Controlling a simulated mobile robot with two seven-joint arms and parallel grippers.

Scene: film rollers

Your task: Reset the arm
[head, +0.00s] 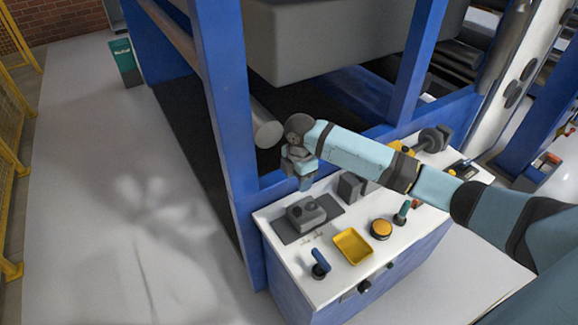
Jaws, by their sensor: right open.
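My right arm reaches in from the right edge, across the white-topped workbench (330,287). My right gripper (305,184) points down above the back left part of the bench, close to the blue frame post. Its jaws are open and I see nothing between them. A grey block-like device (305,213) on a dark mat lies just below and in front of it. My left gripper is not in view.
On the bench stand a yellow tray (352,246), a round orange-topped item (381,229), a blue-handled tool (320,265) and a dark grey block (351,187). The blue machine frame (228,110) rises behind. Open floor (110,200) lies left, beside a yellow fence (10,150).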

